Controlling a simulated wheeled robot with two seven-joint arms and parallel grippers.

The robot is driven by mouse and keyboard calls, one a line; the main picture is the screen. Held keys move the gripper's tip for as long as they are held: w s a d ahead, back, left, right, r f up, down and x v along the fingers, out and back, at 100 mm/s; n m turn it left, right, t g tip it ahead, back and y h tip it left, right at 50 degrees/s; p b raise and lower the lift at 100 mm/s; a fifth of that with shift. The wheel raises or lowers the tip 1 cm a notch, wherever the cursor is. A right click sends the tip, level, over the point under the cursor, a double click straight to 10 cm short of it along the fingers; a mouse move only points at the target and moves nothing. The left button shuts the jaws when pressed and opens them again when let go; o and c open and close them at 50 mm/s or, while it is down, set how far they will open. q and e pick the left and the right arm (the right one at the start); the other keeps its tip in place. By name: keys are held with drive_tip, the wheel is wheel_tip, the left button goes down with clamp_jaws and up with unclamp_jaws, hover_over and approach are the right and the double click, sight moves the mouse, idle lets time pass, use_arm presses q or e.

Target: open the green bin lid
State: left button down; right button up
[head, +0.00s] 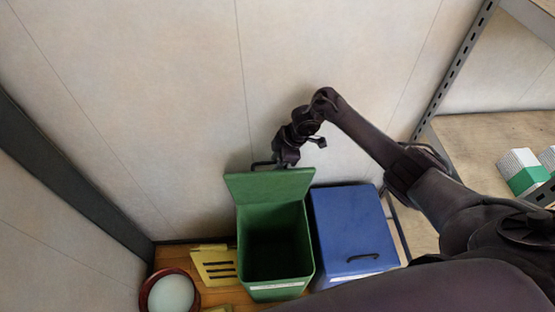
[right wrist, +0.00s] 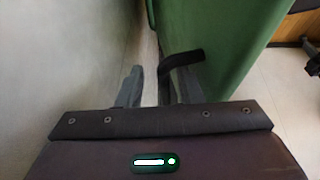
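The green bin (head: 275,284) stands on the floor against the wall, with its dark inside visible from above. Its green lid (head: 268,186) is raised at the back, leaning toward the wall. The lid's black handle (head: 262,164) shows at its top edge. My right gripper (head: 285,162) is behind the raised lid, by the handle. In the right wrist view the fingers of the right gripper (right wrist: 158,80) stand apart. The black handle (right wrist: 184,60) is close to the right-hand finger, beside the green lid (right wrist: 228,35); I cannot tell whether they touch. My left gripper is not in view.
A blue bin (head: 350,230) with a closed lid stands right beside the green one. A yellow slotted thing (head: 214,264) and a round red-rimmed object (head: 170,293) are to the left. A metal shelf (head: 480,150) with boxes is at right. The wall is close behind.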

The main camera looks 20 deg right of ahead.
drive_tip(key=shift+s+r, duration=0.1)
drive_tip(key=shift+r, duration=0.2)
drive_tip(key=v, duration=0.7)
drive_tip(key=shift+d+b, duration=0.2)
drive_tip(key=shift+b, duration=0.15)
